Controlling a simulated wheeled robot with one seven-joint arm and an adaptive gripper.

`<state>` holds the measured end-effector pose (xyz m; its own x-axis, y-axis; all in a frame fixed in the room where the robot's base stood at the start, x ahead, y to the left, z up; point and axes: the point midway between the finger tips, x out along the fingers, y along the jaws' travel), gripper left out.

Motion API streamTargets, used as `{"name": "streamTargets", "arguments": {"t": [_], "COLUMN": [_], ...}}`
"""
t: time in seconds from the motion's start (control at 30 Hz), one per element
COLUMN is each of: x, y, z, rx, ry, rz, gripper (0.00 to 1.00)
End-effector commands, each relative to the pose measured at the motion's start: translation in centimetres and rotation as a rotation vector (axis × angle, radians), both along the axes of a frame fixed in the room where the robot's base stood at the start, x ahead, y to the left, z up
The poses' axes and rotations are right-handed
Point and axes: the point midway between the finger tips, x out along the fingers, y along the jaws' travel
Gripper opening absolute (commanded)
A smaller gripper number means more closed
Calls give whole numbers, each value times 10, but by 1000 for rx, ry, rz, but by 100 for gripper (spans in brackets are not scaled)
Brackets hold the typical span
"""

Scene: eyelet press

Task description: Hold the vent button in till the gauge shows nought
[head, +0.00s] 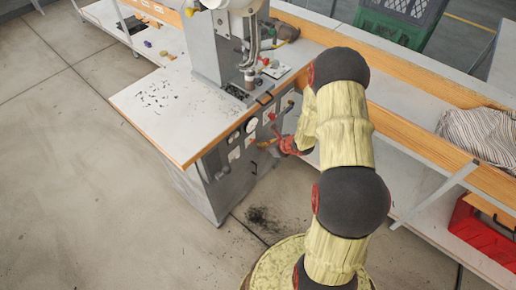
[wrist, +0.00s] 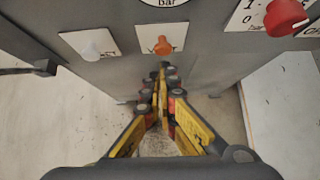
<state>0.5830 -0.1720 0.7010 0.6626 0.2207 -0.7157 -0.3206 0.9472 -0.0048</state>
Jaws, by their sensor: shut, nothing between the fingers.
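The vent button (wrist: 162,45) is an orange knob on a white label, partly readable, on the grey press front in the wrist view. My gripper (wrist: 162,70) is shut and empty. Its fingertips point at the panel and appear just below the button; I cannot tell whether they touch it. In the head view my gripper (head: 268,143) is at the press front, partly hidden by my arm. The round white gauge (head: 252,126) is on that panel, too small to read. In the wrist view only the gauge's lower edge (wrist: 166,3), marked Bar, shows; its needle is out of view.
A white button (wrist: 91,50) is left of the vent button, and a red knob (wrist: 286,14) is at upper right. The press bench top (head: 150,105) overhangs the panel. A wooden-edged bench (head: 425,145) stands to the right. Floor is open at left.

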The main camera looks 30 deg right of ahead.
Motion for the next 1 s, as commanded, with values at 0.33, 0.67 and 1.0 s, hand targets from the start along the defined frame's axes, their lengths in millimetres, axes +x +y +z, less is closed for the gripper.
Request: {"name": "streamTargets", "arguments": {"t": [0.33,0.67,1.0], "x": [-52,-69,-69], "y": [-16,-21,-21], "z": [54,69,68], "rx": [1,2,3], "ry": [7,8,9], "rz": [-6,-4,-4], "gripper": [0,0,0]}}
